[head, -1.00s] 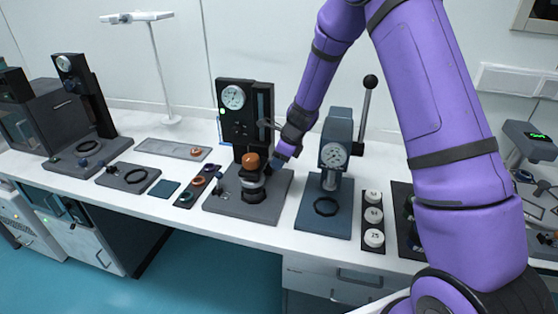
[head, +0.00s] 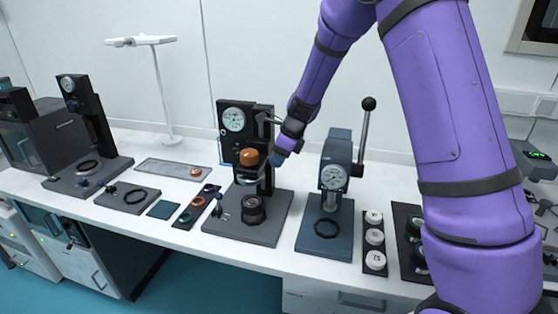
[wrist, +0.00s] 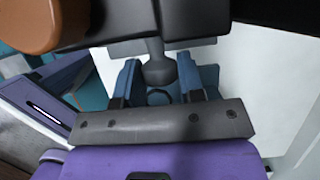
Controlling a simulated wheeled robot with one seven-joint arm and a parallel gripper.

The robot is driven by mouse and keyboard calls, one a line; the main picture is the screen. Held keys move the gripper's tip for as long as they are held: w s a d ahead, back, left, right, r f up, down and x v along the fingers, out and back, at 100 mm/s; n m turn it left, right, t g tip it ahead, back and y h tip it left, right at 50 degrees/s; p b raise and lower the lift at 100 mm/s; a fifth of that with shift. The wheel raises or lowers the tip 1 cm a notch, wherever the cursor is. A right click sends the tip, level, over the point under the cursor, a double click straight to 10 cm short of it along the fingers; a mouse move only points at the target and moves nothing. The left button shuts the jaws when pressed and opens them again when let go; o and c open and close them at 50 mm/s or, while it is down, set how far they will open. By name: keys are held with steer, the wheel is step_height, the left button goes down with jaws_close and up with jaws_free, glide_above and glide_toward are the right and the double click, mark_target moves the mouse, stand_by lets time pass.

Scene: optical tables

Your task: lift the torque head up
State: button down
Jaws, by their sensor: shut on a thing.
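The torque head (head: 250,174), with an orange cap (head: 249,157), is on the black upright stand with a round dial. It hangs above a dark cup (head: 253,208) on the stand's base, with a gap between them. My gripper (head: 279,158) is at the right side of the torque head. In the wrist view my gripper (wrist: 160,88) has its blue fingers on either side of a dark rounded knob (wrist: 159,70) on a short stem. The orange cap (wrist: 38,24) shows at upper left there. The exact finger contact is partly hidden.
A blue-grey press (head: 330,205) with a lever stands close at the right, beside a strip of white weights (head: 374,236). A tray of coloured rings (head: 197,207) lies at the left. A lamp stand (head: 163,90) is behind.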

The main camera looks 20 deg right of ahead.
steer(key=c, duration=0.8)
jaws_free()
steer(key=shift+o, duration=0.2)
steer(key=v, duration=1)
steer(key=shift+r, duration=0.35)
steer(key=shift+d, duration=0.15)
